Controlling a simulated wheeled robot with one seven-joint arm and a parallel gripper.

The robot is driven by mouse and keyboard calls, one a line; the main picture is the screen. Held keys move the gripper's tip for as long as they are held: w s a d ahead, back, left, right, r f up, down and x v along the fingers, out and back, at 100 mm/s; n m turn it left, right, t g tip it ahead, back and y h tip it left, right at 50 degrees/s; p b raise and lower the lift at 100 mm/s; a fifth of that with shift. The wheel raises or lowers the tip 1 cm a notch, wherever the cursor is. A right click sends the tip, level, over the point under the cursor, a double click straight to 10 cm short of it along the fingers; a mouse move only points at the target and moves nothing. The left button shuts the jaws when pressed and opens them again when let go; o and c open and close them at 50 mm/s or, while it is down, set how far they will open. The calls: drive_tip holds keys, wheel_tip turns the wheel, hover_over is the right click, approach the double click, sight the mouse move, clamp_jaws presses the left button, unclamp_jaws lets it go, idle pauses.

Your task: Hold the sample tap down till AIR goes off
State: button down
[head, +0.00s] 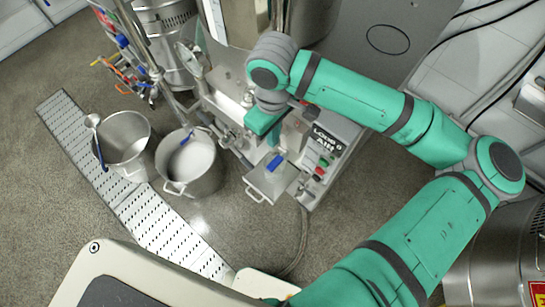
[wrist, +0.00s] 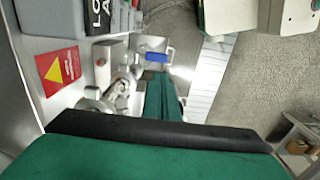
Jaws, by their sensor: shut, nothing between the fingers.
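The control box (head: 325,145) on the mill carries a dark sign reading LOCK and AIR, with green and red buttons below. I cannot tell whether AIR is lit. In the wrist view the sign (wrist: 100,14) is cut off at the top. My gripper (head: 263,124) is shut and empty, beside the mill's steel pipework. Its green fingers (wrist: 163,98) show in the wrist view, next to steel fittings (wrist: 122,88). A blue handle (head: 275,163) shows at a small steel tray (head: 262,187) below the box. I cannot tell which fitting is the sample tap, or whether my fingers touch it.
A pot of pale liquid (head: 190,163) and an empty pot (head: 127,143) with a ladle (head: 94,124) stand on the left. A perforated drain strip (head: 150,220) crosses the floor. A yellow-and-red warning sign (wrist: 60,68) is on the machine. A hose (head: 302,240) lies below the tray.

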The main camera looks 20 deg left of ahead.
sight(273, 163)
wheel_tip(273, 163, down, 14)
drive_tip(key=shift+f, duration=0.1)
idle(0.5)
drive_tip(key=shift+w, duration=0.15)
